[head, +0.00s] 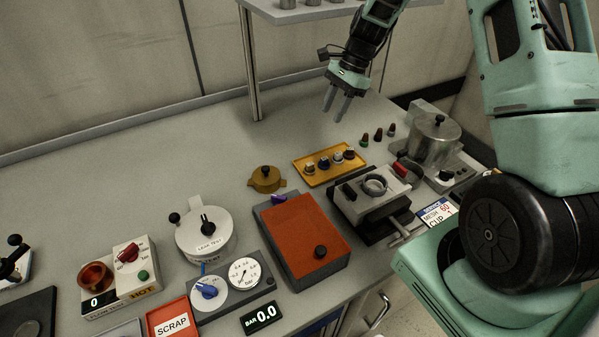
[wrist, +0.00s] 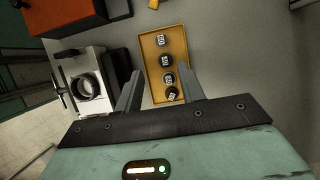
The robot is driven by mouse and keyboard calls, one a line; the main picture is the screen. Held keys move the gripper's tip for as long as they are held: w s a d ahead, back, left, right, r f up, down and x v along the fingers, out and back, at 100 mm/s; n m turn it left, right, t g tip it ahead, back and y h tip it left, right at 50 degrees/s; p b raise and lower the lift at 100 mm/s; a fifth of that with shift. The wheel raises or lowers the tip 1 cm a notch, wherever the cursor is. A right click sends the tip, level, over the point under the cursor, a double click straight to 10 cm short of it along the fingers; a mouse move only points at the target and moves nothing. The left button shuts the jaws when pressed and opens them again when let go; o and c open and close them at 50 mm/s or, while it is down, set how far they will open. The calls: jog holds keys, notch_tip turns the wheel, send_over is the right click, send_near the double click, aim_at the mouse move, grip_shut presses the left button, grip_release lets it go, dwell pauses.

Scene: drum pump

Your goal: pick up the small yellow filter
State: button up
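A yellow tray (head: 318,180) on the bench holds several small round filters with dark, labelled tops in a row. It also shows in the wrist view (wrist: 147,55). The leftmost filter (head: 310,169) in the head view looks brownish yellow, but I cannot tell for certain which one is yellow. In the wrist view the filter tops show pale labels too small to read, with one filter (wrist: 161,40) at the far end. My gripper (head: 336,108) is open and empty, above and behind the tray. In the wrist view its fingers (wrist: 158,74) appear on either side of the tray's near part.
A mustard lidded pot (head: 265,180) stands left of the tray. A grey vise-like fixture with a ring (head: 375,185) stands to its right front, an orange-topped box (head: 303,242) in front. Small dark cones (head: 377,135) and a metal pot (head: 435,135) stand right. Bench behind the tray is clear.

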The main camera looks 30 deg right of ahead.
jog(key=p, duration=0.4)
send_over(310, 164)
jog(key=d, duration=0.2)
notch_tip(310, 164, down, 11)
jog(key=shift+d+f, duration=0.1)
jog(key=shift+f, duration=0.1)
jog(key=shift+p+x, duration=1.2)
jog(key=shift+x, duration=1.35)
jog(key=shift+d+f, duration=0.1)
jog(key=shift+d, duration=0.05)
grip_shut()
